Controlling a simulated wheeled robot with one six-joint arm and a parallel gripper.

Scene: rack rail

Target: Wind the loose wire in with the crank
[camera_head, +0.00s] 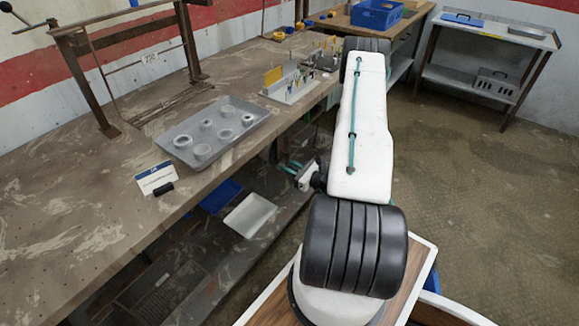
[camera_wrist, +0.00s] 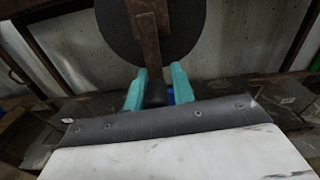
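In the wrist view, a large dark round disc (camera_wrist: 115,32) fills the top middle. A rusty crank arm (camera_wrist: 148,40) runs down in front of it, ending in a dark handle (camera_wrist: 155,93). The two teal fingers of my gripper (camera_wrist: 160,80) stand on either side of the handle. A blue gap shows between handle and right finger, so the gripper looks open around it, not clamped. In the head view, my gripper (camera_head: 290,168) is at the front edge of the bench, pointing left. The crank is not made out there. No loose wire can be made out in either view.
The long bench (camera_head: 80,190) bears a grey tray (camera_head: 233,105) of ring parts, a white card (camera_head: 154,178) and a rusty frame (camera_head: 90,80). A lower shelf below holds a white tray (camera_head: 250,215) and blue bin (camera_head: 221,195). Open floor (camera_head: 480,200) lies to the right.

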